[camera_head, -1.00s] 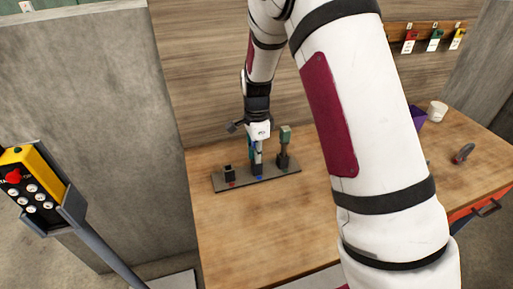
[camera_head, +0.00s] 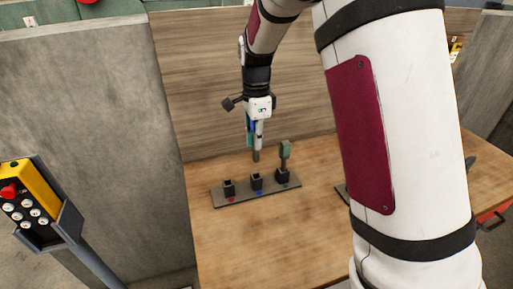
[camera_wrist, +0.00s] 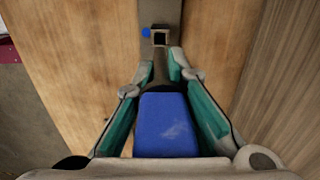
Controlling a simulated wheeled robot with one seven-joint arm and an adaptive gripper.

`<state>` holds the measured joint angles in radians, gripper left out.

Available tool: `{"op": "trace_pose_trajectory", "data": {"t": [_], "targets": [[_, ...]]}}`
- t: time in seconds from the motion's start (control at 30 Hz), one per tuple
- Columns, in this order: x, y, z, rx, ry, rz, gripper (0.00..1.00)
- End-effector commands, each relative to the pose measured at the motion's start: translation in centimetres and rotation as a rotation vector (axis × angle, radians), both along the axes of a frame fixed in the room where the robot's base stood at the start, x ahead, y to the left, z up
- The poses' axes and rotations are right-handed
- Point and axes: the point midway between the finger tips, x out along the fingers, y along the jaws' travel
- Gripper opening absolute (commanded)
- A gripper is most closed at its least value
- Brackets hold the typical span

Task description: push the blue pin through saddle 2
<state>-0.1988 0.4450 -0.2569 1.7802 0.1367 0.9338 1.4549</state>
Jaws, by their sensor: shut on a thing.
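My gripper (camera_head: 254,138) is shut on the blue pin, whose blue head (camera_wrist: 167,125) fills the space between the teal fingers in the wrist view. The pin's dark shaft (camera_head: 256,156) points down above the middle saddle (camera_head: 256,181), with its tip apart from the saddle in the head view. This saddle is a dark block with a square opening and a blue dot before it. The opening also shows in the wrist view (camera_wrist: 160,38), beyond the shaft's end. No saddle numbers are readable.
The saddles stand on a dark strip (camera_head: 240,197) on the wooden table (camera_head: 240,235). The left saddle (camera_head: 229,187), by a red dot, looks empty. A green-headed pin (camera_head: 285,151) stands in the right saddle (camera_head: 282,174), close to my gripper. A wooden wall (camera_head: 200,90) rises behind.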

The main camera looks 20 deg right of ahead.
Motion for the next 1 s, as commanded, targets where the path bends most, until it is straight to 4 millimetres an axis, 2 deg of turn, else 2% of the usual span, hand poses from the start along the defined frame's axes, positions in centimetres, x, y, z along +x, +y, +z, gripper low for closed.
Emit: {"op": "trace_pose_trajectory", "data": {"t": [1.0], "targets": [[0.0,0.0,5.5,-0.001,-0.002,0.000,0.00]]}}
